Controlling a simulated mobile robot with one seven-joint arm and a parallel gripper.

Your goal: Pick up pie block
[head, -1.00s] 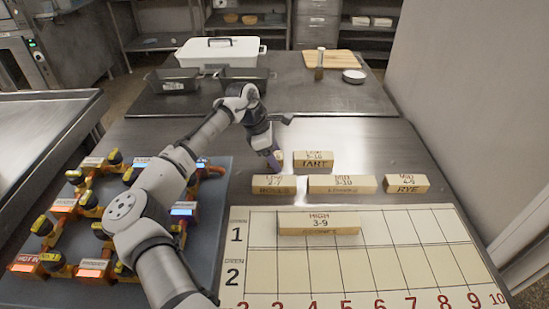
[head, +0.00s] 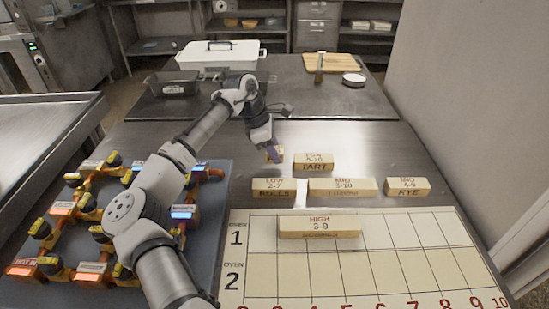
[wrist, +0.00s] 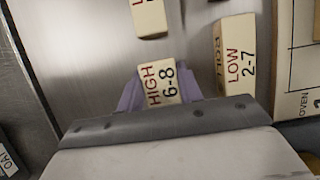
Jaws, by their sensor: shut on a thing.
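The block marked HIGH 6-8 (wrist: 162,84) sits between the purple fingers of my gripper (wrist: 160,90) in the wrist view. Its name side is hidden, so I cannot read "pie" on it. In the head view, my gripper (head: 272,152) is at the left of the block group, behind the rolls block, and only a small part of the held block (head: 279,154) shows. My gripper is shut on this block. I cannot tell whether the block touches the table or hangs just above it.
The tart block (head: 313,162) stands close to the right of my gripper. The rolls block (head: 273,188), a MID 3-10 block (head: 342,187) and the rye block (head: 407,187) form a row in front. A HIGH 3-9 block (head: 319,227) lies on the numbered oven board (head: 420,270).

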